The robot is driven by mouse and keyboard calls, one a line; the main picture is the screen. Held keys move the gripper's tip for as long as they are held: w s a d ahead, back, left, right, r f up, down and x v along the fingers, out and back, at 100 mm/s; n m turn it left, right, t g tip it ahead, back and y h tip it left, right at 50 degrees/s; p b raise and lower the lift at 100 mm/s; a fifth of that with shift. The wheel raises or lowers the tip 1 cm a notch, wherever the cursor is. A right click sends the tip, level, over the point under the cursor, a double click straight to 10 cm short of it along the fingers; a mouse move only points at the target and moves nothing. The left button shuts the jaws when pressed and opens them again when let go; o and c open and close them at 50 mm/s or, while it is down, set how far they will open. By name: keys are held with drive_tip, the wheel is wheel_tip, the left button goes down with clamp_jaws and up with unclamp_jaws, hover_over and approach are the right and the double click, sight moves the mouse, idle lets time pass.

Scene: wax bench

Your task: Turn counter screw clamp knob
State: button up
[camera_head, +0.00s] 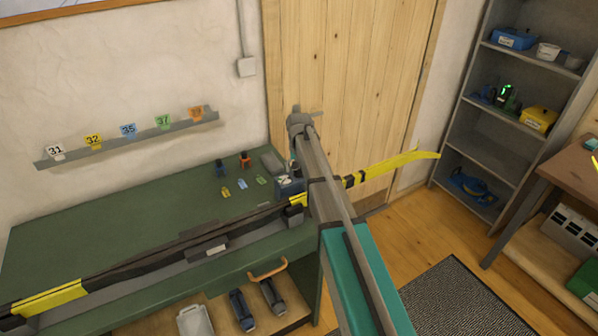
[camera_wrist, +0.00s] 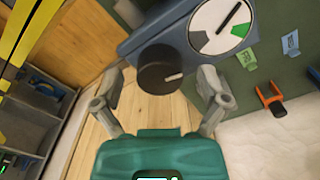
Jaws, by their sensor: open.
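The knob (camera_wrist: 152,72) is a dark round dial with a short pale mark on its face, at the upper middle of the wrist view. It sits at the edge of a blue-grey box (camera_wrist: 150,32). A white round gauge (camera_wrist: 222,24) with a black needle and a green sector is on that box. My gripper (camera_wrist: 160,82) is open, with one finger on each side of the knob. Whether the fingers touch it cannot be told. In the head view the box (camera_head: 289,187) stands at the bench's right end, partly behind my arm. The knob cannot be made out there.
The green bench (camera_head: 130,215) carries small coloured clips and an orange clamp (camera_head: 245,159). A long ski (camera_head: 180,246) with yellow ends lies along its front edge, its tip reaching past the right end. A shelf unit (camera_head: 480,150) stands right. Floor (camera_head: 400,225) by the door is clear.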

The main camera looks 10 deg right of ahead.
drive_tip(key=shift+r, duration=0.1)
drive_tip(key=shift+r+n+p, duration=0.7)
drive_tip(key=shift+n+p, duration=0.05)
drive_tip(key=shift+n, duration=0.05)
wheel_tip(320, 180, up, 12)
drive_tip(key=n+p, duration=1.2)
drive_tip(key=n, duration=0.4)
drive_tip(key=shift+n, duration=0.3)
wheel_tip(320, 180, down, 14)
drive_tip(key=b, duration=1.3)
drive_tip(key=shift+r+b, duration=0.2)
drive_tip(key=shift+b, duration=0.1)
